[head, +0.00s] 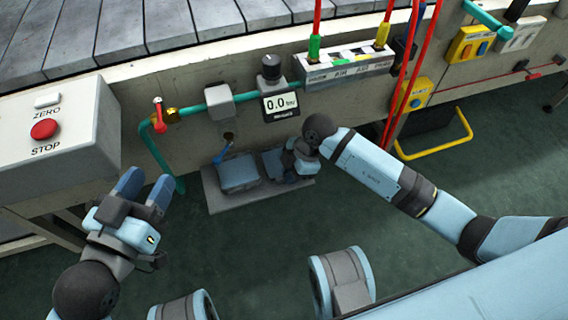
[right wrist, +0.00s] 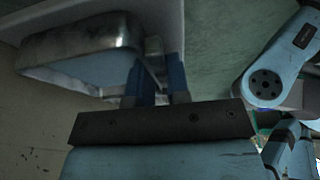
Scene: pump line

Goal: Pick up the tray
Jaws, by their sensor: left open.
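A flat grey tray (head: 216,201) lies low beside the concrete wall in the head view, with two blue-topped metal pans (head: 239,173) on it. The right pan is partly hidden by my right gripper (head: 291,165). In the right wrist view the tray's pale edge (right wrist: 178,30) and one metal pan (right wrist: 82,45) show close up. The two blue fingers of my right gripper (right wrist: 160,78) stand apart beside the pan, with a grey metal piece between them; contact is unclear. My left gripper (head: 147,187) is open and empty, left of the tray.
A grey box (head: 60,135) with a red stop button stands at the left. A green pipe (head: 165,165) with a red-handled valve and a gauge (head: 279,104) runs along the wall. Red hoses and a yellow bar (head: 440,150) are at the right. Green floor in front is clear.

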